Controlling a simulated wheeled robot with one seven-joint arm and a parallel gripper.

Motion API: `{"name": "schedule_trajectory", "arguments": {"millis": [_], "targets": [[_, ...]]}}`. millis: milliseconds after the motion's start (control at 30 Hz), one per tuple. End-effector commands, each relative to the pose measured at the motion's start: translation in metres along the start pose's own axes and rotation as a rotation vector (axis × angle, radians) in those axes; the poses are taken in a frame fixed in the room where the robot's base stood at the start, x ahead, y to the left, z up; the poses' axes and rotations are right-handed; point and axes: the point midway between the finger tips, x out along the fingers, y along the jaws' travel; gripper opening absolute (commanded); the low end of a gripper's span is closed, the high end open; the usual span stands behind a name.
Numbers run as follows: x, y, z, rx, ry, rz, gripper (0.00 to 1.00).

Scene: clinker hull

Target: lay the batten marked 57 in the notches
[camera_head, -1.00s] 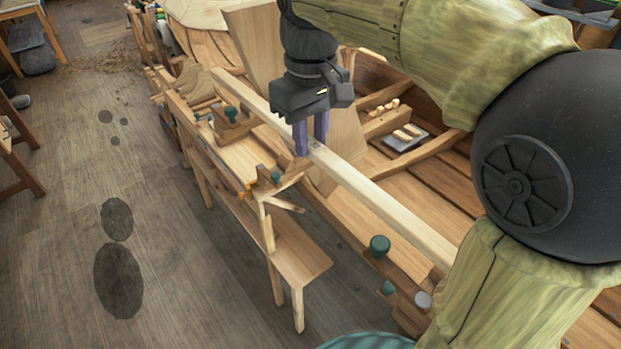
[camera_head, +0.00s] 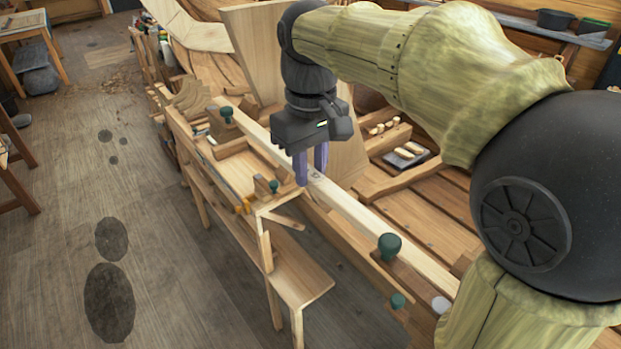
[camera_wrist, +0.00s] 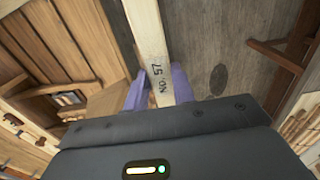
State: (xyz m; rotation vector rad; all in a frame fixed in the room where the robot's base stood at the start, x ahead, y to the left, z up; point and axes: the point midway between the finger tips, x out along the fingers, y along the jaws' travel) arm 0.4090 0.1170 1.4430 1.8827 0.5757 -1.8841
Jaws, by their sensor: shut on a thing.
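The batten (camera_head: 358,212) is a long pale strip. It runs diagonally from the upper left to the lower right in the head view. In the wrist view the batten (camera_wrist: 147,35) shows the mark "NO. 57" near the fingers. My gripper (camera_head: 312,178) is shut on it near its middle. Wooden blocks with green knobs stand along its near side, one knob (camera_head: 226,114) by the far part and another knob (camera_head: 388,246) by the near part. The notches are not clearly visible, and I cannot tell whether the batten rests in them.
The planked hull (camera_head: 425,210) lies to the right, with a small dark tray (camera_head: 405,154) inside. A wooden trestle bench (camera_head: 285,265) stands on the near left side. The grey floor (camera_head: 60,240) at left is mostly open, with dark round patches.

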Motion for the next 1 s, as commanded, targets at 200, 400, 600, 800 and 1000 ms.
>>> {"name": "schedule_trajectory", "arguments": {"millis": [200,400,600,800,1000], "targets": [[0.0068,0.0000,-0.0001,0.000,0.001,0.000,0.00],[0.0077,-0.0002,-0.0001,0.000,0.000,0.000,0.00],[0.0097,-0.0002,-0.0001,-0.001,0.000,0.000,0.45],[0.0097,-0.0002,-0.0001,-0.001,0.000,0.000,0.47],[0.0043,-0.0001,-0.0001,0.000,0.000,0.000,0.47]]}}
